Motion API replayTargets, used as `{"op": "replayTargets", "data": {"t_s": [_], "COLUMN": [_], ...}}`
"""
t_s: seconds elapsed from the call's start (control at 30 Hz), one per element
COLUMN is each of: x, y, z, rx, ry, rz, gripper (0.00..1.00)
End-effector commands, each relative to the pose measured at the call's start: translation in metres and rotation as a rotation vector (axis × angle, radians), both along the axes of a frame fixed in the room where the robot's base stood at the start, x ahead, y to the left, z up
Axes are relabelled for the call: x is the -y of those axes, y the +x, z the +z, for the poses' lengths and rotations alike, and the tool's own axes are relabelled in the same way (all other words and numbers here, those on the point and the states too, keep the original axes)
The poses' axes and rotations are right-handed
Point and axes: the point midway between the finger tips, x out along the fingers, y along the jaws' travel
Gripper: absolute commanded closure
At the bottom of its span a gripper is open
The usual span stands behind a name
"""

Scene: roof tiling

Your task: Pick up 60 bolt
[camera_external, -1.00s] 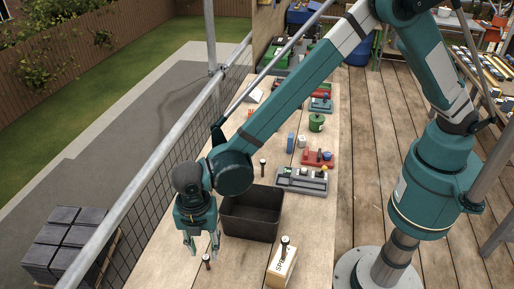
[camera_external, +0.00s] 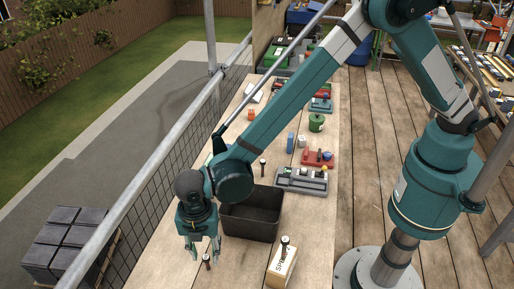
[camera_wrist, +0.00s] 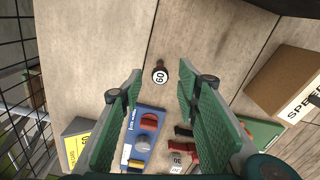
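The 60 bolt (camera_wrist: 160,75) stands on the wooden table, with a dark shaft and a round white label on its head reading 60. In the external view a small dark bolt (camera_external: 207,261) stands just below my gripper (camera_external: 203,248). In the wrist view my gripper (camera_wrist: 163,86) is open, with its two green-padded fingers wide apart. The bolt shows in the gap between the fingers, slightly past their tips. Nothing is held. Whether the fingertips are level with the bolt's head is hard to tell.
A black bin (camera_external: 250,232) stands right of my gripper. A box marked SPE (camera_external: 281,268) with a bolt (camera_external: 284,244) is further right. Another bolt (camera_external: 263,167) stands behind the bin. A bolt labelled 30 (camera_wrist: 177,160) shows low in the wrist view.

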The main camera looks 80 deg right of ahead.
Motion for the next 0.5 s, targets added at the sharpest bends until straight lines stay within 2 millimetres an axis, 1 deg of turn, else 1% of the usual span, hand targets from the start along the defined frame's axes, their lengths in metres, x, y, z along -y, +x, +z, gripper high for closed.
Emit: {"op": "replayTargets", "data": {"t_s": [0.17, 0.5], "x": [0.000, 0.000], "y": [0.000, 0.000], "z": [-0.010, -0.042], "rx": [0.000, 0.000], "ry": [0.000, 0.000], "rz": [0.000, 0.000], "gripper": [0.67, 0.67]}}
